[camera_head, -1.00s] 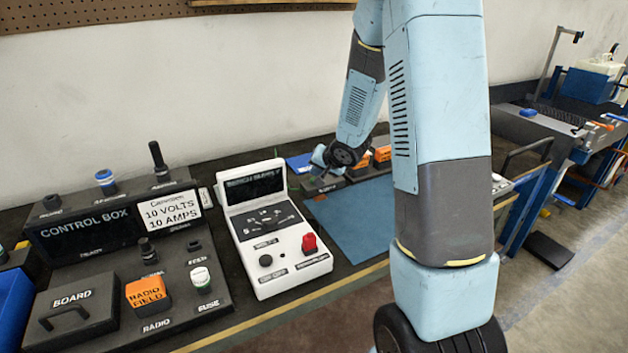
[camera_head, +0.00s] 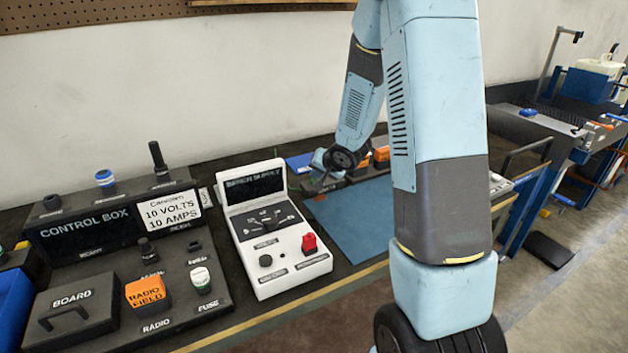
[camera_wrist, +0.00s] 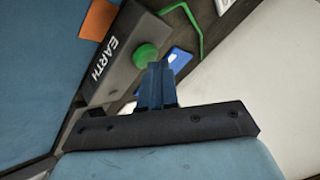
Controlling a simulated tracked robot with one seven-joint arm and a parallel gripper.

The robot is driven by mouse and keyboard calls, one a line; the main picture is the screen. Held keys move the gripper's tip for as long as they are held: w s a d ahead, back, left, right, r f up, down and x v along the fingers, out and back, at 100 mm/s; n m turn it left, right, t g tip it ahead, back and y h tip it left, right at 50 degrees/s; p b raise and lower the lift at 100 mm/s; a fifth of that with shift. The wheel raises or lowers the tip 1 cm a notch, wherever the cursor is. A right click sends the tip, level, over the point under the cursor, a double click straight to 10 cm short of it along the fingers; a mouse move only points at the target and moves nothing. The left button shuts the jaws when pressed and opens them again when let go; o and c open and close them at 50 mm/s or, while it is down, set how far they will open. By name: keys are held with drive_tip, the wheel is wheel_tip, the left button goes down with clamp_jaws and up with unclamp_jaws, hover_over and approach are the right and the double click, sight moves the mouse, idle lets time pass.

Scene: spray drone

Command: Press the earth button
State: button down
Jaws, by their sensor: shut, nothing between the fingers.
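The earth button is a round green button (camera_wrist: 146,56) on a dark grey box (camera_wrist: 112,66) lettered EARTH, in the wrist view. My gripper (camera_wrist: 160,68) is shut and empty. Its blue fingers are close to the green button, just to its right in the wrist view; I cannot tell whether they touch it. In the head view my arm's end (camera_head: 330,162) is over the bench beyond the blue mat, and the green button cannot be made out there.
A blue mat (camera_head: 352,217) lies near my gripper. A white bench supply (camera_head: 272,228) and a control box (camera_head: 110,232) stand to the left. Orange blocks (camera_head: 381,154) sit behind my arm. A green bent rod (camera_wrist: 197,40) and a blue item (camera_wrist: 179,60) lie beyond the button.

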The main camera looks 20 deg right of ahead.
drive_tip(key=shift+r, duration=0.6)
drive_tip(key=shift+r, duration=3)
